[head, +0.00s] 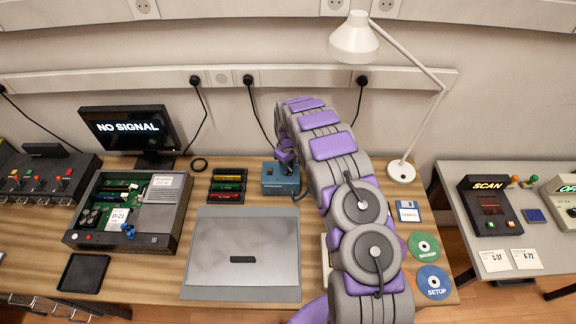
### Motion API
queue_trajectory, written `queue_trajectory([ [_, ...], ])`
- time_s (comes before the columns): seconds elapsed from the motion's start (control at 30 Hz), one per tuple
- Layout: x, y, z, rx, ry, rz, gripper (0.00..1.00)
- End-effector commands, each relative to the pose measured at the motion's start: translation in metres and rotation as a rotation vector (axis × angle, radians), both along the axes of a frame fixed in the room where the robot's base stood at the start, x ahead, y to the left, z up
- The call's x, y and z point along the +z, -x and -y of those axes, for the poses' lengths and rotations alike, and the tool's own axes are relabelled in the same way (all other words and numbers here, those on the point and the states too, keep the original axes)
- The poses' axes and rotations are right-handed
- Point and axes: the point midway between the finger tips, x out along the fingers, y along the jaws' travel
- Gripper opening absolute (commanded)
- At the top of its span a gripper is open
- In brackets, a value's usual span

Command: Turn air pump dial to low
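A small blue box (279,183), which looks like the air pump, stands on the wooden desk behind the grey panel. A dark cable runs from its right side. My grey and purple arm curves up from the bottom right, and my gripper (285,158) points down at the top of the box. The gripper covers part of the box top, so the dial is hidden. It is too small to tell whether the fingers touch the dial or how they are set.
A large grey panel (243,250) lies in front of the box. Memory sticks (228,186) lie to its left, beside an open computer case (130,210) and a monitor (128,130). A white lamp (402,170) and discs (424,246) are to the right of my arm.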

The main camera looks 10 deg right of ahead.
Motion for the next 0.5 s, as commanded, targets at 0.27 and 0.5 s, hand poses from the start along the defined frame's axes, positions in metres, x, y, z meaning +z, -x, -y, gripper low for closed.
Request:
queue_trajectory([
  [0.27,-0.0002,0.0011,0.0,-0.001,0.0,-0.002,0.49],
  [0.5,0.009,0.0007,-0.0001,0.0,0.001,-0.001,0.49],
])
